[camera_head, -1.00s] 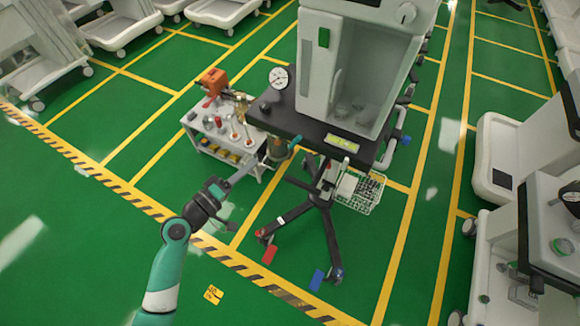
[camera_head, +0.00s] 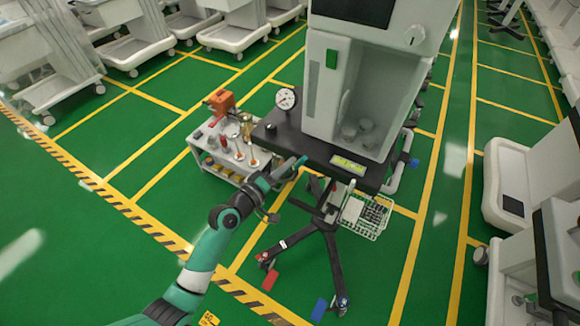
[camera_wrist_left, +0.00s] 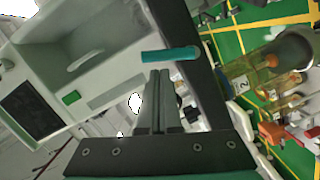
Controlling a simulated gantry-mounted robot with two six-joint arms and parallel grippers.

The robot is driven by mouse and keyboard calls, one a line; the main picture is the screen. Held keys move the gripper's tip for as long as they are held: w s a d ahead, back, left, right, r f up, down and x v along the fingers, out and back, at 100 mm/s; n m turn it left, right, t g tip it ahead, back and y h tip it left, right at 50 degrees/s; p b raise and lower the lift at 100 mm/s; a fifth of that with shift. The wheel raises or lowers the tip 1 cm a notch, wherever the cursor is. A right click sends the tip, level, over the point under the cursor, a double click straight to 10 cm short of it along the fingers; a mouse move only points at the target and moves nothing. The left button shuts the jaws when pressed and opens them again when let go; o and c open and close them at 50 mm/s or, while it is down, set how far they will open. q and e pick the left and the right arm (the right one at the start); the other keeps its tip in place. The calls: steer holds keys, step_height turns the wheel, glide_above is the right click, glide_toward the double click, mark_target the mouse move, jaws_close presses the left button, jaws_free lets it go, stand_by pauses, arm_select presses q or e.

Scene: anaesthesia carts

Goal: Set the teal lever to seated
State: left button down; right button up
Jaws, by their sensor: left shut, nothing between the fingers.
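The teal lever (camera_wrist_left: 170,54) is a short rounded bar lying across the left wrist view, just beyond my fingertips. In the head view the lever (camera_head: 299,162) shows small at the near edge of the cart's dark worktop. My left gripper (camera_wrist_left: 160,74) is shut and empty, its fingers pointing at the lever; I cannot tell whether the tips touch it. In the head view my left gripper (camera_head: 285,174) is just left of and below the lever, at the worktop edge. The lever's mount is hidden. My right gripper is not in view.
The anaesthesia cart (camera_head: 322,100) stands on a wheeled base, with a pressure gauge (camera_head: 286,98) and a wire basket (camera_head: 366,216). A small grey side table (camera_head: 204,167) with canisters and tools stands close left. Green floor (camera_head: 90,235) is open at the left front.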

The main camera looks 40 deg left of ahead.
arm_select(q)
steer(key=shift+w+d+f, duration=0.1)
steer(key=shift+w+d, duration=0.15)
steer(key=shift+w, duration=0.05)
steer(key=shift+d+m+p, duration=0.15)
steer(key=shift+m+p, duration=0.15)
stand_by(0.3)
